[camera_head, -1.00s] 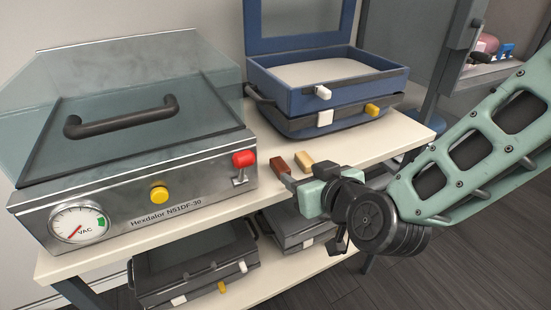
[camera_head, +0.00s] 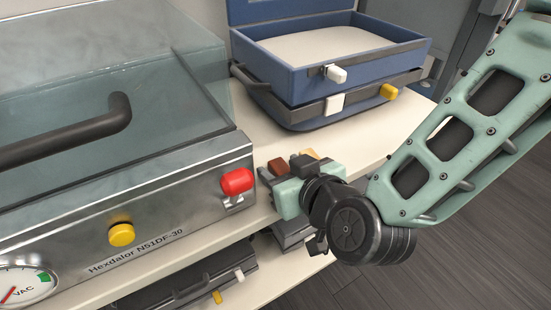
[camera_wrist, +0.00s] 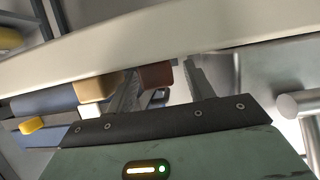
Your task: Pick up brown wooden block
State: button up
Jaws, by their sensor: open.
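The brown wooden block (camera_head: 278,167) lies on the cream shelf beside the steel machine, partly hidden behind my gripper (camera_head: 281,174) in the head view. In the wrist view the brown block (camera_wrist: 157,75) shows between my two spread fingers (camera_wrist: 162,82), closer to the left one. My gripper is open and low at the block. I cannot tell whether a finger touches it. A tan block (camera_wrist: 97,88) sits just outside the left finger; only its top (camera_head: 310,153) shows in the head view.
The steel machine (camera_head: 165,210) with a red knob (camera_head: 237,181) stands close left of my gripper. A blue open case (camera_head: 290,77) stands behind the blocks. The cream shelf (camera_head: 350,147) is bare right of them. Dark cases sit on a lower shelf.

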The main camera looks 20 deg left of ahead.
jog(key=shift+w+a+f, duration=0.1)
jog(key=shift+w+a, duration=0.05)
jog(key=shift+a, duration=0.05)
jog(key=c, duration=1)
jog(key=shift+c, duration=0.2)
